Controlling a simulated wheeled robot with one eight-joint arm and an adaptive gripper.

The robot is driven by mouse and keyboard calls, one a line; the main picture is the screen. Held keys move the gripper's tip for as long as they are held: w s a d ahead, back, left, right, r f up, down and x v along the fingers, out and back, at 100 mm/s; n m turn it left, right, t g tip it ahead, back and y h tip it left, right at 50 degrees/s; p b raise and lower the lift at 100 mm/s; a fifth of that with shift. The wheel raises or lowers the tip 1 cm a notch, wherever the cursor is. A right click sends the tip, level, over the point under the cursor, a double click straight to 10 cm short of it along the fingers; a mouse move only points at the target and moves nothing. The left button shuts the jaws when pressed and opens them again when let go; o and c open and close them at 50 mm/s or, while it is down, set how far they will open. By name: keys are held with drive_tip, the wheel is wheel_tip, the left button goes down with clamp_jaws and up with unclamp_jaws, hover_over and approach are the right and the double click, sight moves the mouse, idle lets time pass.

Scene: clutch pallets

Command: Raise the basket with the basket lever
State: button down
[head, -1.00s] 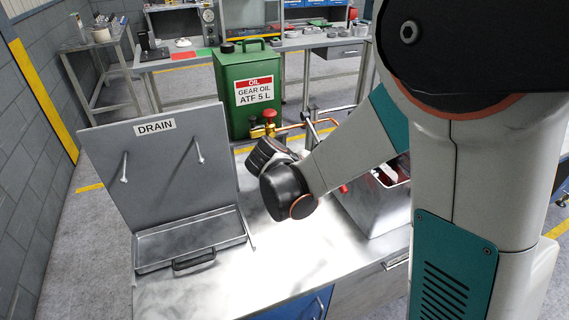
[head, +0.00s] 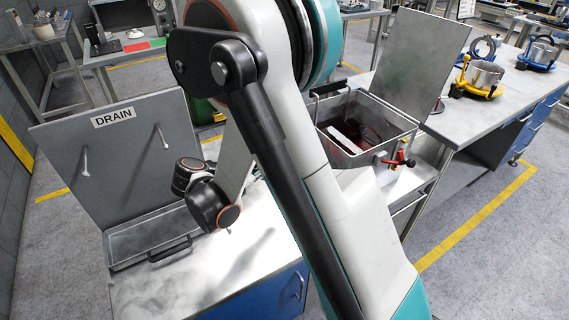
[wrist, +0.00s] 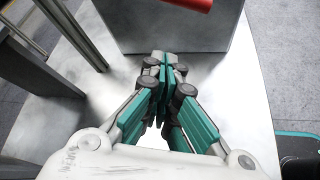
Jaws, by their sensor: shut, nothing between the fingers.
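An open metal tank (head: 352,158) stands on the bench right of my arm in the head view. Dark and whitish parts lie inside it; the basket cannot be clearly made out. A black-gripped handle (head: 328,88) rises at its back left, and a red-handled fitting (head: 406,160) is on its right front. I cannot tell which is the basket lever. My gripper (wrist: 164,66) is shut and empty in the wrist view, above the bench top. A metal box wall (wrist: 170,25) and a red cylindrical part (wrist: 190,4) are ahead of it. The head view does not clearly show my fingers.
A drain tray (head: 125,243) with an upright DRAIN panel (head: 75,145) is at the left. The tank's raised lid (head: 425,65) stands behind it. A side bench (head: 510,100) at the right holds blue and yellow fixtures. Bare bench top lies in front of my wrist.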

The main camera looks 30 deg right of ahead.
drive_tip(key=b+x, duration=0.4)
drive_tip(key=x, duration=0.6)
drive_tip(key=r, duration=0.1)
drive_tip(key=s+r, duration=0.1)
drive_tip(key=r, duration=0.1)
drive_tip(key=shift+s+d+r, duration=0.25)
drive_tip(key=shift+d+r, duration=0.05)
drive_tip(key=shift+r, duration=0.05)
